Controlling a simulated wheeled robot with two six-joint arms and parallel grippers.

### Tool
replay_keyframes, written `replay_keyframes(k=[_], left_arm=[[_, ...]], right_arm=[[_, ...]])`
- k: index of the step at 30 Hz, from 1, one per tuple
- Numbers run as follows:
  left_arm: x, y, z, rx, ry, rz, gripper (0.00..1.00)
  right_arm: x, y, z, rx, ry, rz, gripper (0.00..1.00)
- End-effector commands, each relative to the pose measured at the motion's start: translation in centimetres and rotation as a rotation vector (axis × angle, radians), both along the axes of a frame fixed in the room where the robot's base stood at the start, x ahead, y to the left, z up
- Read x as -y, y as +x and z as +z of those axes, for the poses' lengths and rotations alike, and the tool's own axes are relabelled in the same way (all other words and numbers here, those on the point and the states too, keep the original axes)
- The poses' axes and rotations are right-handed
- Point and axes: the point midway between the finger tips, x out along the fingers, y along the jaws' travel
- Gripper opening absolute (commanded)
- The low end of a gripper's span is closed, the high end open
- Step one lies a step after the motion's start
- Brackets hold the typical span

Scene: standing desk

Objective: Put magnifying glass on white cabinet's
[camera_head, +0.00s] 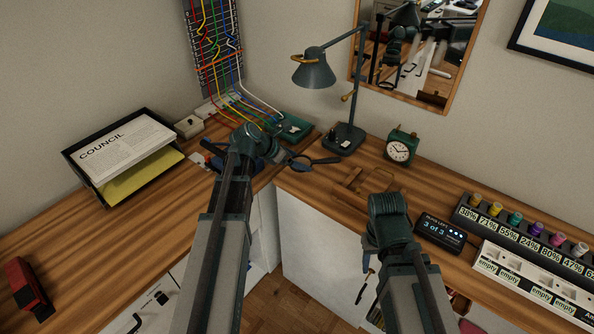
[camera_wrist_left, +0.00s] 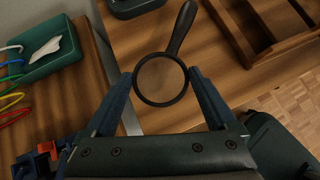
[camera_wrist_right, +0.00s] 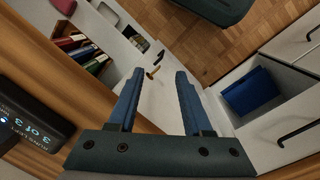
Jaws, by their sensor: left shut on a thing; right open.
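The magnifying glass (camera_head: 324,160) has a dark round rim and a dark handle. It is over the wooden desk near the inner corner; the left wrist view shows it too (camera_wrist_left: 182,28). My left gripper (camera_head: 286,158) is shut on its rim, one finger on each side, with the handle pointing away. I cannot tell whether it touches the desk. White cabinet fronts (camera_head: 322,240) show below the desk. In the right wrist view a white drawer unit (camera_wrist_right: 285,122) has an open compartment holding something blue. My right gripper (camera_wrist_right: 160,75) is open and empty near the desk's front edge.
A desk lamp (camera_head: 344,138) stands behind the magnifying glass, with a green clock (camera_head: 401,146) to its right. A wooden holder (camera_head: 358,184), a black display (camera_head: 438,233) and a rack of spools (camera_head: 535,232) line the right desk. A paper tray (camera_head: 103,190) is at left.

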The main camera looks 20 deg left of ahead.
Motion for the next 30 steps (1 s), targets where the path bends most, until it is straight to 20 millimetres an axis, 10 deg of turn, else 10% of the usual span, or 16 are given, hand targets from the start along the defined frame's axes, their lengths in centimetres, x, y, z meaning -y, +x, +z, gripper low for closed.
replay_keyframes(k=[7,21,22,30], left_arm=[[0.0,0.0,-3.3,0.0,0.0,0.0,0.21],[0.0,0.0,-3.8,0.0,0.0,0.0,0.21],[0.0,0.0,-3.6,0.0,0.0,0.0,0.96],[0.0,0.0,-3.5,0.0,0.0,0.0,1.0]], right_arm=[[0.0,0.0,-3.3,0.0,0.0,0.0,0.5],[0.0,0.0,-3.8,0.0,0.0,0.0,0.5],[0.0,0.0,-3.6,0.0,0.0,0.0,0.5],[0.0,0.0,-3.5,0.0,0.0,0.0,0.5]])
